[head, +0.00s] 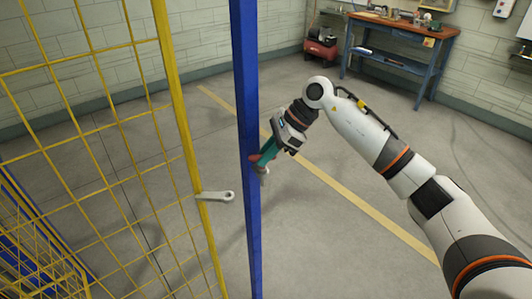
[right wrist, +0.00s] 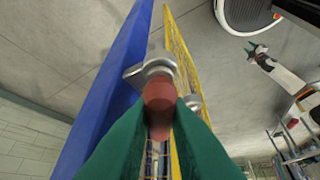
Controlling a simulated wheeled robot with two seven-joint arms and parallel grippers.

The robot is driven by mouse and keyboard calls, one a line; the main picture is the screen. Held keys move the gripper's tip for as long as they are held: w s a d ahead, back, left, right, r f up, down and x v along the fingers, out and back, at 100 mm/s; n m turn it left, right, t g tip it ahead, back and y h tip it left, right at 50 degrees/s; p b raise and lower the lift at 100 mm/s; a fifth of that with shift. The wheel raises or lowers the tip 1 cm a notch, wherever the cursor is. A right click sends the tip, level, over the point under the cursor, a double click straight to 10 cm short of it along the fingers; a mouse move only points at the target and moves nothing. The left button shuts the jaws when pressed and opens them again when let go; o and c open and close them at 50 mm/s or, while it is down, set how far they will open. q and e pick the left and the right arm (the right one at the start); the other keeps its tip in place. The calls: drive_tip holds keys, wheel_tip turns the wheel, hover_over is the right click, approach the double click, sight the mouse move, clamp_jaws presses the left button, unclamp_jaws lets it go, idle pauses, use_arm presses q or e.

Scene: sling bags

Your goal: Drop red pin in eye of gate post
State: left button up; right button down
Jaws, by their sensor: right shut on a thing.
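My right gripper (head: 262,160) has green fingers and is shut on the red pin (head: 254,158), beside the tall blue gate post (head: 248,90). In the right wrist view the pin's red end (right wrist: 159,94) lies between the fingertips. A grey metal eye (right wrist: 152,66) on the post shows just beyond it; part of it also shows under the gripper (head: 263,174). The pin's lower part is hidden, so I cannot tell whether it is in the eye. The yellow gate (head: 183,120) carries a grey tab with a hole (head: 216,196). My left gripper (right wrist: 256,50) is small in the right wrist view.
A blue workbench (head: 405,50) with items on top stands at the back right, with a red machine (head: 320,49) beside it. Yellow mesh panels (head: 60,110) fill the left. The concrete floor, with a yellow line (head: 350,193), is open right of the post.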

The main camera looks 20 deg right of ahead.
drive_tip(key=shift+f, duration=0.15)
drive_tip(key=c, duration=1.3)
unclamp_jaws()
drive_tip(key=shift+d+r, duration=0.3)
drive_tip(key=shift+r, duration=0.15)
drive_tip(key=b+v, duration=0.2)
drive_tip(key=v, duration=0.9)
drive_tip(key=shift+s, duration=0.1)
